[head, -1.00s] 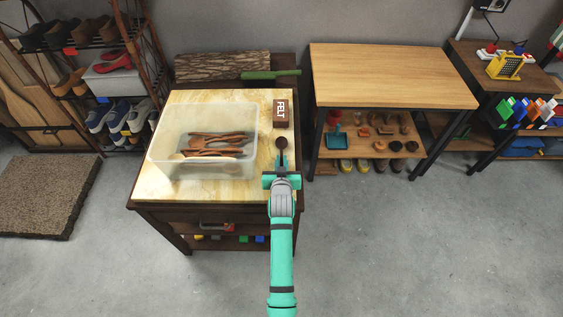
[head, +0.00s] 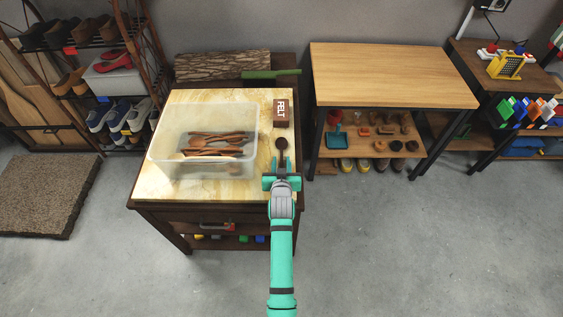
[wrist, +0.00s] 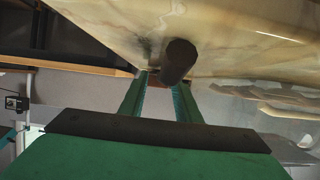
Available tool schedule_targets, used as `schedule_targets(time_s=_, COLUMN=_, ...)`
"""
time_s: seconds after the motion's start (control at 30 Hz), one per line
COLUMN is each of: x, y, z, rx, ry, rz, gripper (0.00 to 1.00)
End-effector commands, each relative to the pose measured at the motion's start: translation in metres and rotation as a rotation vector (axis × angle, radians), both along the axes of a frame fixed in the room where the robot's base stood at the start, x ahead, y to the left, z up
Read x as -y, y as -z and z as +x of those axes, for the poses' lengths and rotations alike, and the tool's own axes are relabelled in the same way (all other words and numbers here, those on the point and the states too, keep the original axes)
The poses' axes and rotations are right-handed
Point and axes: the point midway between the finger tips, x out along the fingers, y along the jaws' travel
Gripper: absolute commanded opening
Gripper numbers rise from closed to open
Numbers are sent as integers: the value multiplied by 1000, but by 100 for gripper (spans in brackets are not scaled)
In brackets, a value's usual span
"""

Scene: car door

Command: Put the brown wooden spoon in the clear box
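The brown wooden spoon (head: 282,144) lies on the marbled tabletop, right of the clear box, with its bowl pointing away from me. My gripper (head: 282,171) is at its handle, near the table's front edge. In the wrist view, the dark handle end (wrist: 180,61) shows just above the fingertips and overlaps the right one. My gripper's green fingers (wrist: 156,92) stand apart with a visible gap. I see no clear grip on the handle. The clear box (head: 160,152) stands on the left of the table and holds several brown wooden utensils (head: 215,141).
A brown block labelled FELT (head: 281,113) stands beyond the spoon. A bark-covered log (head: 222,65) and a green object (head: 270,74) lie behind the tabletop. A wooden table (head: 390,75) stands to the right. The tabletop strip between box and spoon is clear.

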Motion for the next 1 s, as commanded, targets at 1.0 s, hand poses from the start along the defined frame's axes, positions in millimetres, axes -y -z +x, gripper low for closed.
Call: schedule_targets(time_s=1.0, x=-4, y=-17, z=-170, rx=15, ry=6, rz=12, gripper=30)
